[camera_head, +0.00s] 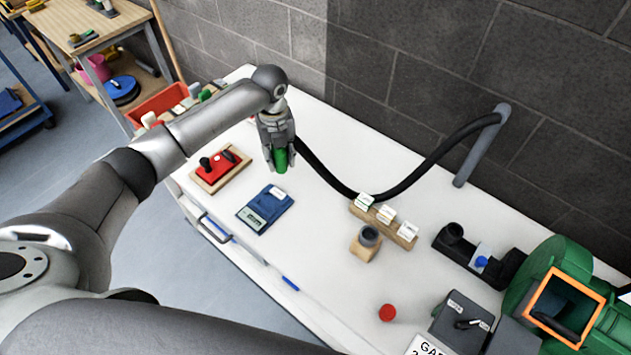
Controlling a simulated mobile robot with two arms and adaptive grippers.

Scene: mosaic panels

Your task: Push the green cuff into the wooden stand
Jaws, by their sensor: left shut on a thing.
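The green cuff (281,161) is between the fingers of my left gripper (279,158), which is shut on it above the back left part of the white table. The cuff points down, and the fingers hide part of it. A black hose (425,163) runs from behind the gripper to a grey pipe on the wall. Its join with the cuff is hidden. The wooden stand (361,251), a small block with a dark grey ring on top, stands on the table to the right of and nearer than the gripper, apart from the cuff. My right gripper is not in view.
A wooden strip with white labels (407,234) sits just behind the stand. A blue device (252,218) and a red block on a board (216,171) lie left. A red cap (387,313), black fitting and green machine (549,262) are right. The table front is mostly clear.

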